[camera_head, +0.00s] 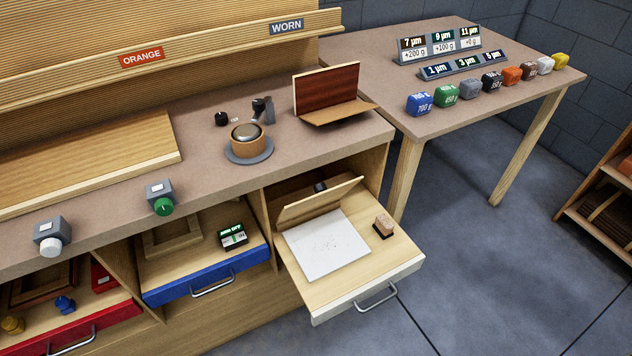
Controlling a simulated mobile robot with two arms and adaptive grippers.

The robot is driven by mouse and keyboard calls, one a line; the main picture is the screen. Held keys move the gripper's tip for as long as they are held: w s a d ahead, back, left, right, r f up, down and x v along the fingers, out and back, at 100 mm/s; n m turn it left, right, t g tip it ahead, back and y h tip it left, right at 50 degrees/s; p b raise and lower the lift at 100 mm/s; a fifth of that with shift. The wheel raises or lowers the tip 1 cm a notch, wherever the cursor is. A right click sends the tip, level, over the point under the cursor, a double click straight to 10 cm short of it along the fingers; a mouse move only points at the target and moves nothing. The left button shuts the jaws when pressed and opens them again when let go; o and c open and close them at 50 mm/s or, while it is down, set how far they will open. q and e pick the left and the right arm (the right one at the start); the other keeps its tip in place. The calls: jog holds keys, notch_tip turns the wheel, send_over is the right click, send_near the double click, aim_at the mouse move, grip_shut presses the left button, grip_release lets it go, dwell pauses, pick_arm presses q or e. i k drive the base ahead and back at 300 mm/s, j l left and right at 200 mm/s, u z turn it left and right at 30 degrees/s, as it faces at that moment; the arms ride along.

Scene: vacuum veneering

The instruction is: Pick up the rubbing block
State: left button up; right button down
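A small tan wooden block with a dark base (384,227), which looks like the rubbing block, sits in the open white-fronted drawer (325,313). It stands at the right side of the drawer, to the right of a white speckled sheet (318,250) and apart from it. Neither of my grippers is in view, and nothing is touching the block.
A tilted wooden board (313,205) stands behind the sheet. The workbench top (240,105) overhangs the drawer's back. Open blue (212,278) and red (100,325) drawers lie to the left. Several coloured weight-like blocks (446,95) stand on the right table (400,110).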

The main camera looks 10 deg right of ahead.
aim_at(383, 225)
jog(key=i+l+u, duration=0.2)
jog(key=l+u, duration=0.2)
jog(key=l, duration=0.2)
jog(key=i+l+u, duration=0.15)
jog(key=l+u, duration=0.25)
jog(key=l, duration=0.2)
jog(key=l+u, duration=0.45)
jog(key=l, duration=0.2)
jog(key=l+u, duration=0.4)
jog(key=l, duration=0.3)
jog(key=k+l+u, duration=0.2)
jog(key=l+u, duration=0.2)
jog(key=l, duration=0.2)
jog(key=k+j, duration=0.5)
jog(key=k, duration=0.15)
